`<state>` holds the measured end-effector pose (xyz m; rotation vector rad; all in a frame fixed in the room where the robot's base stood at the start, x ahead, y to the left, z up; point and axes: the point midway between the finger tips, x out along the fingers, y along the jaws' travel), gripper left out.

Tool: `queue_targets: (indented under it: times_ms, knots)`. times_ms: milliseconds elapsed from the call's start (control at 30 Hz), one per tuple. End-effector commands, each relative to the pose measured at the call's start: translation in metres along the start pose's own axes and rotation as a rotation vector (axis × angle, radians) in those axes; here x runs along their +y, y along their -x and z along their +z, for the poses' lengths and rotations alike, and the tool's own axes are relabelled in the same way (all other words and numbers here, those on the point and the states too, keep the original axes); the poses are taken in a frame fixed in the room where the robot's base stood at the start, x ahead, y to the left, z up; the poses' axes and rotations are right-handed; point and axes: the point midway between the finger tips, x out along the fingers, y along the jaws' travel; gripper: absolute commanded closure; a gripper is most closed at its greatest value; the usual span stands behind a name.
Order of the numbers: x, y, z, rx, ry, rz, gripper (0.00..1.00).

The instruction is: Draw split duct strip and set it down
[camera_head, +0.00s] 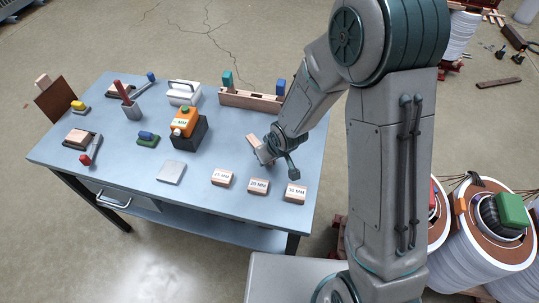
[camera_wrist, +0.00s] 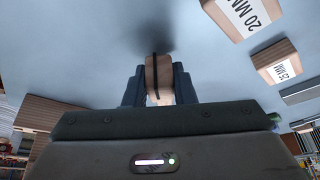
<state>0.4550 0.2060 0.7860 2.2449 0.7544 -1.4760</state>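A small wooden strip (camera_wrist: 158,72) with a dark line along its length stands between my gripper's two fingers (camera_wrist: 158,88) in the wrist view. Both fingers touch its sides, so my gripper is shut on it. In the head view the pale strip (camera_head: 253,142) sticks out up and left from my gripper (camera_head: 263,152), over the right half of the blue-grey table (camera_head: 205,205). A dark shadow lies beyond the strip's end in the wrist view. The gap between strip and table cannot be told.
Wooden blocks labelled in MM (camera_head: 222,178) line the table's front right. A grey plate (camera_head: 171,172) lies left of them. A wooden rack (camera_head: 250,100) with green and blue pieces stands behind my gripper. An orange device on a dark block (camera_head: 187,130) stands left.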

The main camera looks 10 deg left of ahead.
Motion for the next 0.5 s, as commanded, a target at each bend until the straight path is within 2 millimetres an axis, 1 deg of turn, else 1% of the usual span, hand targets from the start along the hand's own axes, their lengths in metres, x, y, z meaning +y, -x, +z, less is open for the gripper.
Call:
queue_targets:
  times_ms: [500]
  knots:
    - [0.0,-0.013,0.011,-0.001,0.0,0.0,0.81]
